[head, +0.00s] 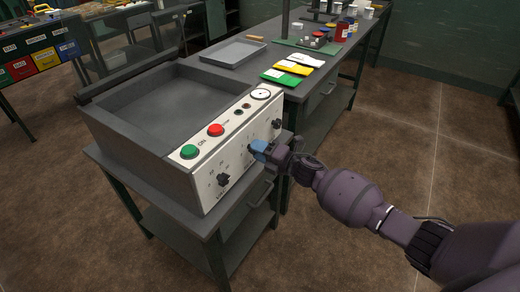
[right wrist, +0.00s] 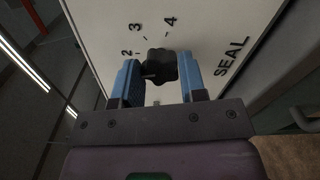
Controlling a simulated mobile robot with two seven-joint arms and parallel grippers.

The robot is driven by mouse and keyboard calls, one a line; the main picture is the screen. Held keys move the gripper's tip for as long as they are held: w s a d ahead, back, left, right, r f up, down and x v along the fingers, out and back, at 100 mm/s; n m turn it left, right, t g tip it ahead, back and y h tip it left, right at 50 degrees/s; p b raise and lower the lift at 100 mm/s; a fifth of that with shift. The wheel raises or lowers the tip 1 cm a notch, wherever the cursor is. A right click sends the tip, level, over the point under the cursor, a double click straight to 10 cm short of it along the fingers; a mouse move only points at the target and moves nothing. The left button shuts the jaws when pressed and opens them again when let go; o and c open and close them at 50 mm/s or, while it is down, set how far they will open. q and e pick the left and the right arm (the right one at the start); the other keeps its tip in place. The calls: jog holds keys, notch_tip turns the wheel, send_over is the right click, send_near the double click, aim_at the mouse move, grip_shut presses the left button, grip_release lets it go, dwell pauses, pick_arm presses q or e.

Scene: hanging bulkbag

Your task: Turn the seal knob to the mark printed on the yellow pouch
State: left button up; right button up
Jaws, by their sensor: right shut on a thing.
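The sealing machine's white panel (head: 240,140) faces my right arm. My right gripper (head: 253,150) has its blue fingers at the middle of the panel's front face. In the right wrist view the fingers (right wrist: 160,82) are shut on the dark seal knob (right wrist: 160,65), one on each side. The numbers 2, 3 and 4 show around the knob, and SEAL is printed beside it. Which number the knob points to is not clear. In the head view the fingers hide this knob. The yellow pouch (head: 292,68) lies on the bench; its mark is too small to read. My left gripper is out of view.
Other black knobs sit on the panel at left (head: 223,180) and right (head: 277,124). A green button (head: 189,151) and a red button (head: 215,130) are on its top. Green (head: 281,77) and white (head: 306,59) pouches flank the yellow one. A grey tray (head: 233,52) stands behind.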

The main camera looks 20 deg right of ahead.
jog(key=shift+m+p, duration=1.4)
jog(key=shift+m, duration=4.9)
jog(key=shift+f, duration=0.1)
jog(key=o, duration=0.9)
